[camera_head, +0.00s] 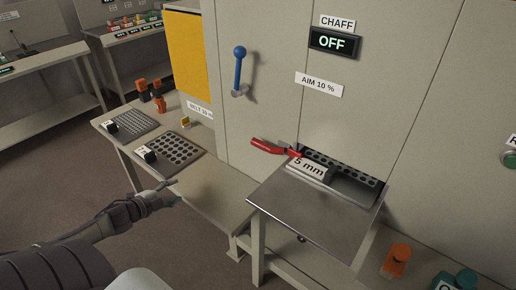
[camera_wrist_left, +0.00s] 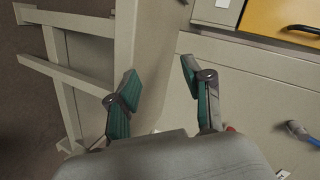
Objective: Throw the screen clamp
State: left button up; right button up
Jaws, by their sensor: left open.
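The screen clamp (camera_head: 268,146) is a red-handled lever on the front of the machine, at the left end of the screen slot. Its handle points left. A screen (camera_head: 309,168) marked "5 mm" sits partly in the slot beside it. My left gripper (camera_head: 170,192) is open and empty, well to the left of the clamp and lower in the picture, above the side bench. In the left wrist view both green-padded fingers (camera_wrist_left: 158,88) stand apart with nothing between them. A small red bit behind the right finger may be the clamp. My right gripper is out of view.
A metal shelf (camera_head: 310,212) juts out below the slot. Spare perforated screens (camera_head: 175,150) lie on the side bench (camera_head: 205,187). Orange (camera_head: 397,258) and green-topped items stand at lower right.

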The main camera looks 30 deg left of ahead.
pick_arm(q)
jog(key=w+d+r+m+t+h, duration=0.1)
jog(key=w+d+r+m+h, duration=0.3)
jog(key=r, duration=0.4)
jog(key=m+h+b, duration=0.1)
jog(key=m+h, duration=0.3)
jog(key=m, duration=0.2)
send_near(257, 145)
jog(key=shift+h, duration=0.3)
jog(key=b+x, duration=0.3)
jog(key=x, duration=0.2)
jog(key=shift+w+b, duration=0.35)
jog(key=shift+w, duration=0.05)
jog(key=shift+w+d+p, duration=0.15)
jog(key=shift+w+p, duration=0.2)
jog(key=shift+p+x, duration=0.3)
jog(key=shift+x, duration=0.55)
jog(key=shift+f+p+x, duration=0.2)
jog(key=shift+p+x, duration=0.2)
jog(key=shift+x, duration=0.5)
jog(key=shift+w+d+f, duration=0.25)
jog(key=shift+w+d, duration=0.05)
jog(key=shift+w, duration=0.15)
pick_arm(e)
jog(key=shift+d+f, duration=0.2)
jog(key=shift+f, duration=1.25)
pick_arm(q)
jog(key=shift+c, duration=0.2)
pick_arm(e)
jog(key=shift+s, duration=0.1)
